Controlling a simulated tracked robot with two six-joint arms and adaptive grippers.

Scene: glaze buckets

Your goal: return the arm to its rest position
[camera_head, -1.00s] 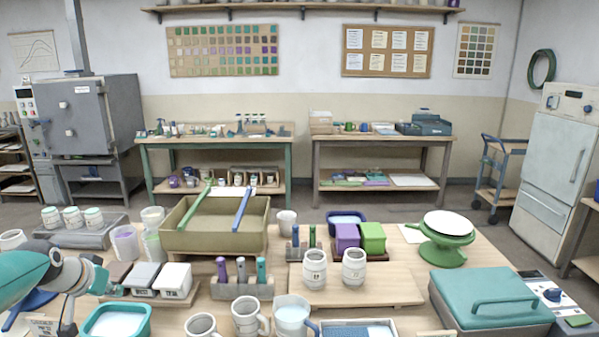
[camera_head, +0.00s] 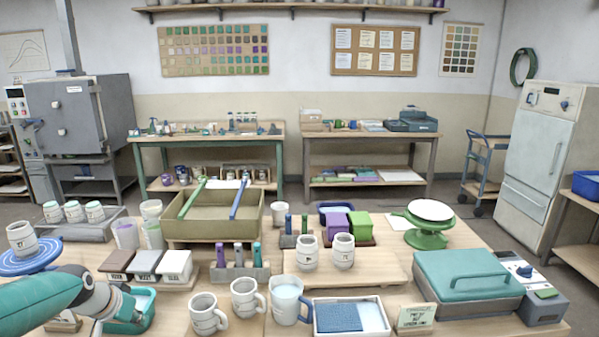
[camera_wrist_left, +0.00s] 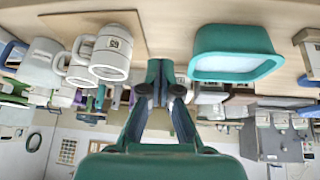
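My left arm (camera_head: 50,303) comes in from the lower left in the head view. Its gripper (camera_head: 128,305) is beside and partly in front of the teal tub (camera_head: 145,306), near the table's front left. In the left wrist view the gripper fingers (camera_wrist_left: 161,78) are together with nothing seen between them. The tub (camera_wrist_left: 235,50) is just to their right there, apart in the picture. White mugs (camera_wrist_left: 110,55) appear to their left. In the head view I cannot tell whether the gripper touches the tub. My right gripper is not in view.
A mug (camera_head: 21,238) stands on a blue turntable (camera_head: 30,260) close above my left arm. Glaze test tiles (camera_head: 146,264), a holder with several tools (camera_head: 238,276) and mugs (camera_head: 207,315) crowd the front. A lidded teal box (camera_head: 466,280) stands at right.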

